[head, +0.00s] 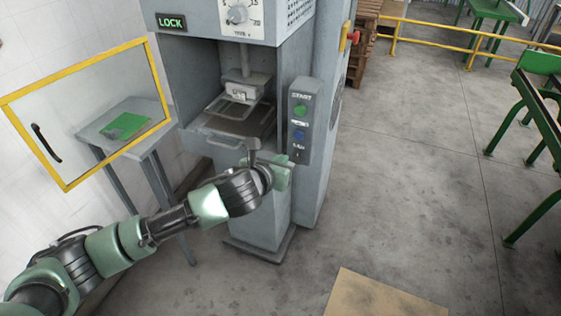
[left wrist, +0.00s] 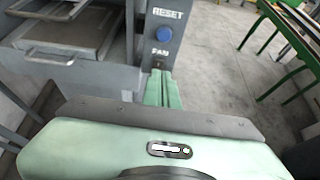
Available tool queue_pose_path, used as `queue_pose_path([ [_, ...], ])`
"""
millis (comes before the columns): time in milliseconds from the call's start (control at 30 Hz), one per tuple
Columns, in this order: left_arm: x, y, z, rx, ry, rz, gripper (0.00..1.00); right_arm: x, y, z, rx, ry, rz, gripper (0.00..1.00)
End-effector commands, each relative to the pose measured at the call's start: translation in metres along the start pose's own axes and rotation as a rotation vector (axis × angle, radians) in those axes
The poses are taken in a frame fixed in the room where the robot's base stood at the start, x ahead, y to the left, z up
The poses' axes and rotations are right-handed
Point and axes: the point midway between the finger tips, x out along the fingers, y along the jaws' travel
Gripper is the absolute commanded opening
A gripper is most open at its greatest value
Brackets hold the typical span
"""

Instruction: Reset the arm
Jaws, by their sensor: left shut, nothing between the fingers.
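My left arm reaches in from the lower left of the head view. Its gripper (head: 284,162) is in front of the machine, just below the grey control panel (head: 301,120). In the left wrist view the green fingers (left wrist: 160,78) are together and empty. Their tips appear just below the FAN switch (left wrist: 160,64), which they partly hide; I cannot tell whether they touch. The blue RESET button (left wrist: 162,35) is above it. The green START button (head: 300,110) is at the panel's top. My right gripper is out of view.
The machine (head: 270,60) has an open chamber with a tray (head: 238,108) and a lit LOCK sign (head: 171,23). Its yellow-framed door (head: 62,178) stands open at left, in front of a small side table (head: 150,140).

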Motion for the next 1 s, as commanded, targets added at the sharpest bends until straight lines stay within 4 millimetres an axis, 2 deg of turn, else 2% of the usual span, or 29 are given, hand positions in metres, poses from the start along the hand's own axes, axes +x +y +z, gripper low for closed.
queue_pose_path([
  [100, 0.000, 0.000, 0.000, 0.000, 0.000, 0.000, 0.00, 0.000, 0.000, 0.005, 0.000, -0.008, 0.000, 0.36],
  [433, 0.001, 0.000, -0.001, -0.006, 0.002, 0.000, 0.00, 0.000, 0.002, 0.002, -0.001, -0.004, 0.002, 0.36],
  [567, 0.014, 0.008, -0.023, -0.141, 0.030, 0.012, 0.00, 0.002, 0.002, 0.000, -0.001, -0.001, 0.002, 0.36],
  [667, 0.037, 0.025, -0.070, -0.415, 0.083, 0.046, 0.00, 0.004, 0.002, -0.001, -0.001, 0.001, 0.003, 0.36],
  [767, 0.058, 0.046, -0.140, -0.764, 0.143, 0.112, 0.00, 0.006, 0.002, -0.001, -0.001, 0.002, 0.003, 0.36],
  [800, 0.063, 0.053, -0.169, -0.897, 0.163, 0.144, 0.00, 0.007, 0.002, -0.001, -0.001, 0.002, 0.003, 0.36],
  [867, 0.067, 0.064, -0.213, -1.086, 0.190, 0.199, 0.00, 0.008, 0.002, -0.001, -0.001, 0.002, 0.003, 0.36],
  [1000, 0.061, 0.081, -0.320, -1.472, 0.234, 0.345, 0.00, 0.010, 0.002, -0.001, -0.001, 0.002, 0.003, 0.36],
])
